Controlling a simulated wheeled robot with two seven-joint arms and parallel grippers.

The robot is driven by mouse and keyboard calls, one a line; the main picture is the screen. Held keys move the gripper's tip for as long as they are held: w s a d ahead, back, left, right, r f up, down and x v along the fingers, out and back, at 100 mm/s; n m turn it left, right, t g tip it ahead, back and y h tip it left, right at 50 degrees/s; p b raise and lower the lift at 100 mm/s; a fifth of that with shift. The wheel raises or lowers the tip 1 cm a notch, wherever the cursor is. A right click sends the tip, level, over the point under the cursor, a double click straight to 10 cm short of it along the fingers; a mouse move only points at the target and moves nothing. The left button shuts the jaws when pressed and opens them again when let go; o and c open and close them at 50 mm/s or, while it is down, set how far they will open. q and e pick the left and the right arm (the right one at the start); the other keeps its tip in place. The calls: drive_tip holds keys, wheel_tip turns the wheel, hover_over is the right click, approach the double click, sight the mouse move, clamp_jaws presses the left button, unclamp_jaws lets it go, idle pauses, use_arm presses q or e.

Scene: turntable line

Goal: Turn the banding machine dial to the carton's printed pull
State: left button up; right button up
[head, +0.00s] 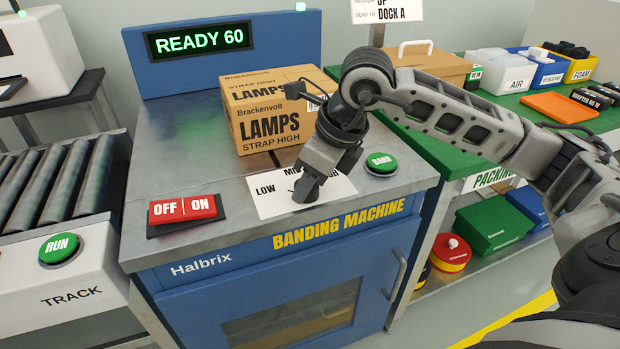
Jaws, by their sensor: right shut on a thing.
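The banding machine (185,245) has a steel top, blue front and a display (198,39) reading "READY 60". The brown carton (245,135) stands on its top, printed "Brackenvolt LAMPS STRAP HIGH". A white dial plate (272,203) near the front edge shows "LOW" and part of a "MI..." mark. The dial's pointer direction cannot be made out. My left gripper is not in view.
A red OFF/ON switch (182,208) lies left of the plate, and a green BAND button (381,163) close at its right. A roller track (60,185) with a green RUN button (60,248) is at left. A green packing bench (520,110) with bins is at right.

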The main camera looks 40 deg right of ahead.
drive_tip(key=o, duration=1)
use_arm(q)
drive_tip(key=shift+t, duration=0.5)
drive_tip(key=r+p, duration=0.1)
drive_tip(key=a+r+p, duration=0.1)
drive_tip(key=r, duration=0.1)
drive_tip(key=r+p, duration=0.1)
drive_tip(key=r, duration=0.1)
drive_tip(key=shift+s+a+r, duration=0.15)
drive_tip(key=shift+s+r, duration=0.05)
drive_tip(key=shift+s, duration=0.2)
use_arm(e)
drive_tip(key=v, duration=1.6)
